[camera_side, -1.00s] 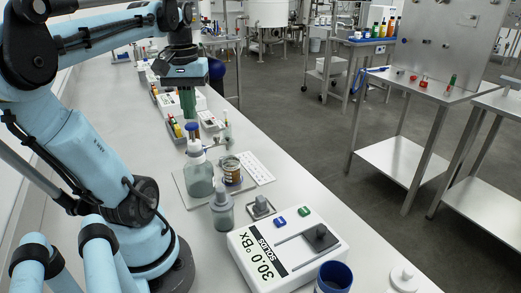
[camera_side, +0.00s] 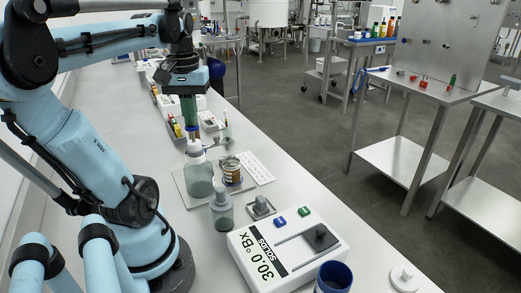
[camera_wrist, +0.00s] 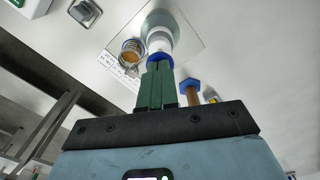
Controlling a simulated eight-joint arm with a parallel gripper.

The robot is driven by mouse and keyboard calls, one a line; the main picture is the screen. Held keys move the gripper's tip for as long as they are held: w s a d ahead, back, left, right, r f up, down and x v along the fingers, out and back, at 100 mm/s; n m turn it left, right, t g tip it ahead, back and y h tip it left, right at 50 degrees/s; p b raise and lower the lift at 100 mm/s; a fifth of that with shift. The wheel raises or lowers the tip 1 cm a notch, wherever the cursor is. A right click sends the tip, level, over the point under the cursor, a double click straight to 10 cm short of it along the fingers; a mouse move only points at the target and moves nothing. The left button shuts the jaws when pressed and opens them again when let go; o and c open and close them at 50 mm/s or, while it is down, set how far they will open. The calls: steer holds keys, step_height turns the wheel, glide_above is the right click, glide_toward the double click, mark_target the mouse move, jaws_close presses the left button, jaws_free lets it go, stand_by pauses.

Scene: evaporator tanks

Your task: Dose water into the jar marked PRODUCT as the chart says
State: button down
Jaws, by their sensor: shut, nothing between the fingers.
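My gripper (camera_side: 189,124) has green fingers, shut and empty, pointing down just above the blue top of a dispenser bottle (camera_side: 200,180) with a white collar. In the wrist view the fingertips (camera_wrist: 158,66) overlap the blue top (camera_wrist: 160,57); I cannot tell if they touch it. Right of the bottle an open jar (camera_side: 231,171) with amber contents stands on the same plate; it also shows in the wrist view (camera_wrist: 132,52). Its label is too small to read. A white chart (camera_side: 256,168) lies beside it, unreadable.
A solids meter (camera_side: 285,250) reading 30.0 °Bx stands at the front. A grey-capped bottle (camera_side: 222,211), a small square metal piece (camera_side: 261,207) and a blue cup (camera_side: 334,277) are nearby. A rack of coloured vials (camera_side: 175,126) lies behind. The bench's right edge is close.

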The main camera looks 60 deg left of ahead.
steer(key=shift+f, duration=1.4)
steer(key=shift+r, duration=2.35)
steer(key=shift+f, duration=0.15)
steer(key=shift+f, duration=2.2)
steer(key=shift+r, duration=2.35)
steer(key=shift+r, duration=2.5)
